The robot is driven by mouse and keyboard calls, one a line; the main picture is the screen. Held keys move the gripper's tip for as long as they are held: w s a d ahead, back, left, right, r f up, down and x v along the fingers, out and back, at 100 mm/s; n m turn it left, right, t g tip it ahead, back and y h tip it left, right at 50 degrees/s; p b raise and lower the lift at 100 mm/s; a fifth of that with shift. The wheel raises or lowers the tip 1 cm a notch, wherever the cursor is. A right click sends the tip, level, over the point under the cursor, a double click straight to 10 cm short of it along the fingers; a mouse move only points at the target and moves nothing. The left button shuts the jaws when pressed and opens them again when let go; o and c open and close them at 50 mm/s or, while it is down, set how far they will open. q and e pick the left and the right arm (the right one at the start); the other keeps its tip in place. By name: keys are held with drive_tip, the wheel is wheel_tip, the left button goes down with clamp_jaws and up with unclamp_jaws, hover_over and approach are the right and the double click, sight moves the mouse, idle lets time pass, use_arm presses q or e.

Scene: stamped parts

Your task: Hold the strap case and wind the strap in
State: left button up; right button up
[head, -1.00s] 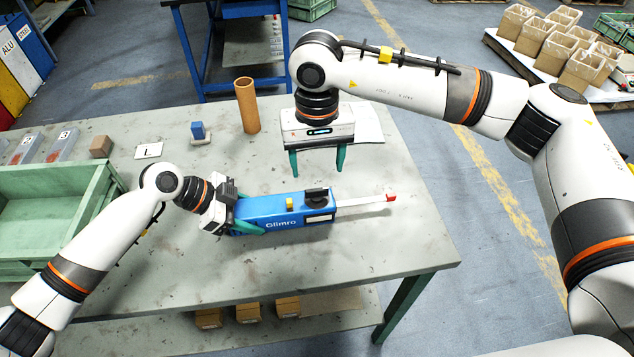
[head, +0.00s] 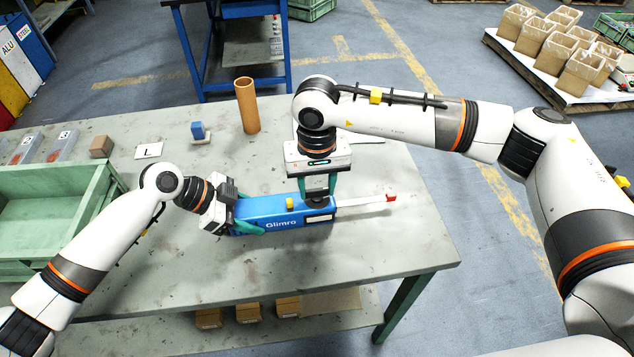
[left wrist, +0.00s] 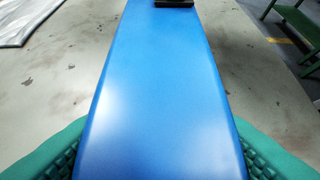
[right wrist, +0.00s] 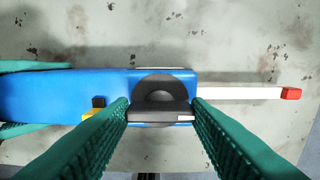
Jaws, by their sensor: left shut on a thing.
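The blue strap case (head: 262,212) lies over the table, its left end between the fingers of my left gripper (head: 240,213). The left wrist view shows green fingers on both sides of the blue case (left wrist: 155,90). A pale strap (head: 358,202) sticks out of the case's right end and ends in a red tip (head: 391,197). My right gripper (head: 318,188) points down over the case's black winding knob (head: 317,204). In the right wrist view its open fingers stand either side of the knob's raised bar (right wrist: 160,110); whether they touch it is unclear.
A cardboard tube (head: 247,105) and a small blue block (head: 198,130) stand at the back of the table. A green crate (head: 50,177) is at the left, near a card marked L (head: 149,151). The table's right part is clear.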

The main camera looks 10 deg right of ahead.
drive_tip(key=shift+c, duration=0.7)
